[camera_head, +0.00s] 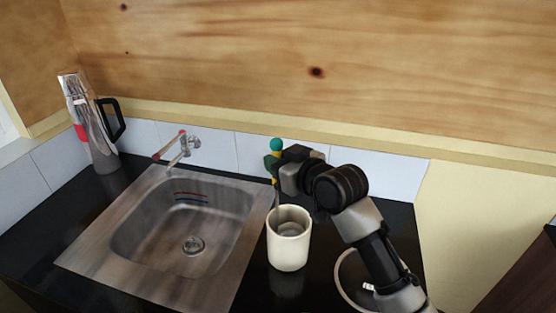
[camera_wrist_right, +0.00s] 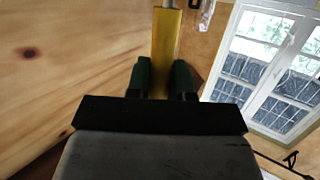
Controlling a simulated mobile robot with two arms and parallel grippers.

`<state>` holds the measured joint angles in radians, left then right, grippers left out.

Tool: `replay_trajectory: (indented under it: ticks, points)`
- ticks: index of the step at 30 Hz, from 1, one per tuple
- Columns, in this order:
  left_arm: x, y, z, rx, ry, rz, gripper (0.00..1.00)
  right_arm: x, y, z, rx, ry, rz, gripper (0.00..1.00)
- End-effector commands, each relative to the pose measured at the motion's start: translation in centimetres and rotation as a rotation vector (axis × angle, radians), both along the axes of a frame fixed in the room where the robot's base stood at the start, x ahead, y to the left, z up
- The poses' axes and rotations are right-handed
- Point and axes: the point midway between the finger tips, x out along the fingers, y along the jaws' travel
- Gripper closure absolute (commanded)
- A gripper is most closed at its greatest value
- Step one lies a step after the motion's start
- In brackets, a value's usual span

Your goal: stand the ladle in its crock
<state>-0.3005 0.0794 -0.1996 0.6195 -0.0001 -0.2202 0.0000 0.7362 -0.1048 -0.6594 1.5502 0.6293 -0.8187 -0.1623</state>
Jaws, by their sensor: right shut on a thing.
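The cream crock (camera_head: 288,248) stands upright on the black counter, right of the sink. My right gripper (camera_head: 273,164) is above the crock's left rim, shut on the ladle's yellow handle (camera_head: 275,182). A teal knob tops the ladle above the fingers, and its thin grey stem runs down to the crock's mouth at the left. A grey rounded shape shows inside the mouth; I cannot tell whether it is the ladle's bowl or the crock's inside. In the right wrist view, the handle (camera_wrist_right: 166,50) lies between the green fingertips (camera_wrist_right: 162,78). My left gripper is out of view.
A steel sink (camera_head: 135,272) with a tap (camera_head: 181,150) is on the left. A tall metal jug with a black handle (camera_head: 100,140) stands in the back left corner. A white ring-like thing (camera_head: 340,280) lies partly behind my right arm. A tiled wall closes the back.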

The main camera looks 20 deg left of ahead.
Motion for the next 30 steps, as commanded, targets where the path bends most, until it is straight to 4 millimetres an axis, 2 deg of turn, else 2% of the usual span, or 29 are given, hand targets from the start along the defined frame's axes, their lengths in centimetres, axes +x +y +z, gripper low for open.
replay_trajectory:
  ticks: [2, 3, 8, 9, 20, 23, 30]
  points:
    - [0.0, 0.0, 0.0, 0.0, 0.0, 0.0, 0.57, 0.0, 0.0, 0.0, 0.001, -0.001, 0.0, 1.0]
    - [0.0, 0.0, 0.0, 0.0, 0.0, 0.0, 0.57, 0.0, 0.0, 0.0, 0.001, -0.001, 0.0, 0.75]
    - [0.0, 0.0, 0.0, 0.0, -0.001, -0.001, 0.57, 0.0, 0.0, 0.0, 0.001, -0.001, 0.0, 0.51]
    - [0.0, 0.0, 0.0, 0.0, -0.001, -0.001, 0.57, 0.0, 0.0, 0.0, 0.001, -0.001, 0.0, 0.49]
    - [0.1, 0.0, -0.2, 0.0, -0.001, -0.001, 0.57, -0.3, -0.5, 0.0, 0.001, -0.001, -0.001, 0.49]
    - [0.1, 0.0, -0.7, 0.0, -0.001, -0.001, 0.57, -0.9, -1.4, 0.2, 0.0, -0.002, -0.001, 0.49]
    - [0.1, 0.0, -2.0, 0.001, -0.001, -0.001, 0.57, -3.3, -5.0, 1.0, 0.0, -0.004, -0.001, 0.49]
